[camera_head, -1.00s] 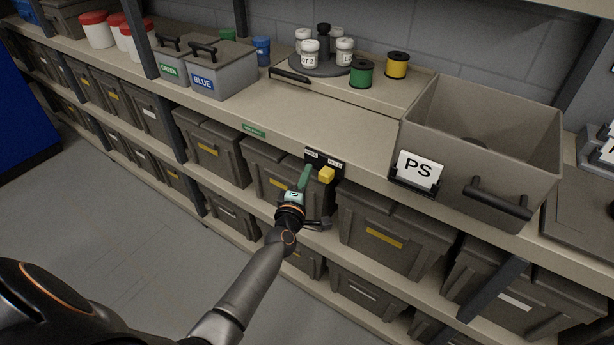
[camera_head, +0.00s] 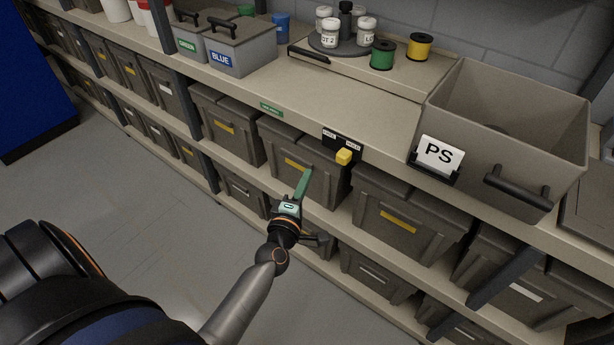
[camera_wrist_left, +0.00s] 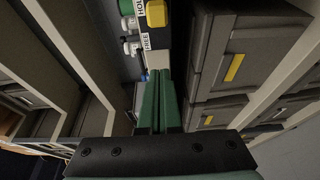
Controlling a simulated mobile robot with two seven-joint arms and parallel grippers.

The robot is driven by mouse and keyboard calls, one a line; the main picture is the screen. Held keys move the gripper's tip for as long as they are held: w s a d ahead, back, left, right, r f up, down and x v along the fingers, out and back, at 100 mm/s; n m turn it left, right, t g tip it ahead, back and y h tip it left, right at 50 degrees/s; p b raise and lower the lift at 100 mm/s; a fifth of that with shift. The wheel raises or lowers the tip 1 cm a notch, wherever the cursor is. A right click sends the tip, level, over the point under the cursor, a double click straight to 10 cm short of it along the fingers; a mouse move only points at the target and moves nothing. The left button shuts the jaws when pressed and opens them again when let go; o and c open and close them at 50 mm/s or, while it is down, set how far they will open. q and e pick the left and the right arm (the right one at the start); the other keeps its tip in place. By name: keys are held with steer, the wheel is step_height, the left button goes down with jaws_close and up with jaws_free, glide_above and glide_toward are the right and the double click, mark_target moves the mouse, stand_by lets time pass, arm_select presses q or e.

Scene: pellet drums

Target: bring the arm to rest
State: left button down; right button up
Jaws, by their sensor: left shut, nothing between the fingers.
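My left gripper (camera_head: 303,184) has green fingers and is held in front of the shelf, below the front edge of the worktop. Its fingers are closed together with nothing between them. The closed green fingers also show in the left wrist view (camera_wrist_left: 158,100), pointing away from the camera. A yellow block-shaped knob (camera_head: 344,157) sits on a black labelled plate on the worktop's front edge, above and right of the fingertips and apart from them. The knob also shows in the left wrist view (camera_wrist_left: 156,13). My right gripper is not in view.
Lidded grey bins (camera_head: 225,125) fill the shelves close behind the gripper. An open grey bin labelled PS (camera_head: 540,130) stands on the worktop (camera_head: 360,115) at right. Green and yellow spools, white jars and a BLUE-labelled box (camera_head: 240,52) stand farther back. The floor (camera_head: 130,220) at left is clear.

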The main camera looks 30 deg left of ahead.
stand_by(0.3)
arm_select(q)
steer(key=s+d+f+m+g+h, duration=0.3)
steer(key=s+d+f+m, duration=0.3)
steer(key=s+m, duration=0.4)
steer(key=s+d+f+m+g+h, duration=0.3)
steer(key=s+d+f+m+g, duration=0.2)
steer(key=s+d+f+m, duration=0.2)
steer(key=s+f+m, duration=0.2)
steer(key=s+m, duration=0.2)
steer(key=m, duration=0.2)
steer(key=shift+s+f+h, duration=0.25)
steer(key=shift+s+h, duration=0.05)
steer(key=shift+h, duration=0.1)
